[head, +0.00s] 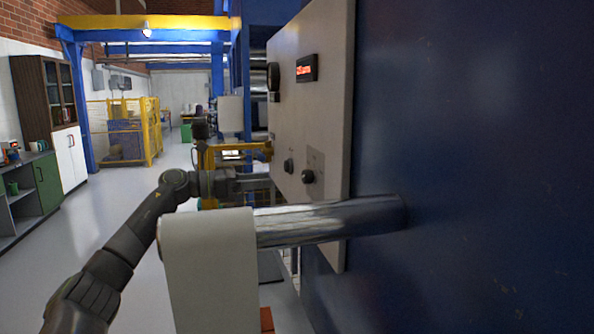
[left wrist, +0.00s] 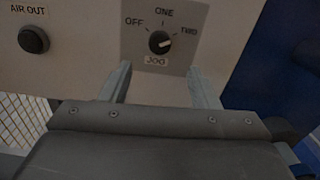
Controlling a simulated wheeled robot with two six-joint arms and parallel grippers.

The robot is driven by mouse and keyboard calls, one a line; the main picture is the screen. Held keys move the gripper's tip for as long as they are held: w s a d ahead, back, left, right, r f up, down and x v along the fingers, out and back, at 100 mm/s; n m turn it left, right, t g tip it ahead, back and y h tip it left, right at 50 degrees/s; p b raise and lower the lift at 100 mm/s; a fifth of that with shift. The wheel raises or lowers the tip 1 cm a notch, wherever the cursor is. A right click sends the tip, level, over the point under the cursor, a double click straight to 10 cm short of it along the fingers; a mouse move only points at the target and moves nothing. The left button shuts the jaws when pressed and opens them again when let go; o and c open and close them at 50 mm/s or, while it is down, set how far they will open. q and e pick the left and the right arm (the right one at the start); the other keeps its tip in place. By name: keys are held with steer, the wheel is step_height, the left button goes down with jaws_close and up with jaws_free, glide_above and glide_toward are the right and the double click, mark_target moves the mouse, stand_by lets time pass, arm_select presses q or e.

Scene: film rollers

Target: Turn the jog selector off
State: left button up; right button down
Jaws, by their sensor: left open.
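The jog selector (left wrist: 159,42) is a round black knob on a grey plate marked OFF, ONE, TWO and JOG. Its white mark points right, towards TWO. In the head view the selector (head: 308,176) sits low on the pale control panel (head: 312,115). My left gripper (left wrist: 158,78) is open, its two fingers apart below and either side of the knob, with nothing between them. My right gripper is not in view.
The black AIR OUT button (left wrist: 34,40) is left of the selector plate. A red display (head: 307,68) is higher on the panel. A chrome shaft (head: 330,222) with a white roll (head: 210,270) juts out from the blue machine wall (head: 460,150) close in front.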

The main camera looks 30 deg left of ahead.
mark_target(302, 177)
arm_select(q)
steer(key=p+x, duration=0.3)
steer(key=x, duration=0.6)
steer(key=shift+d, duration=0.15)
steer(key=c, duration=1)
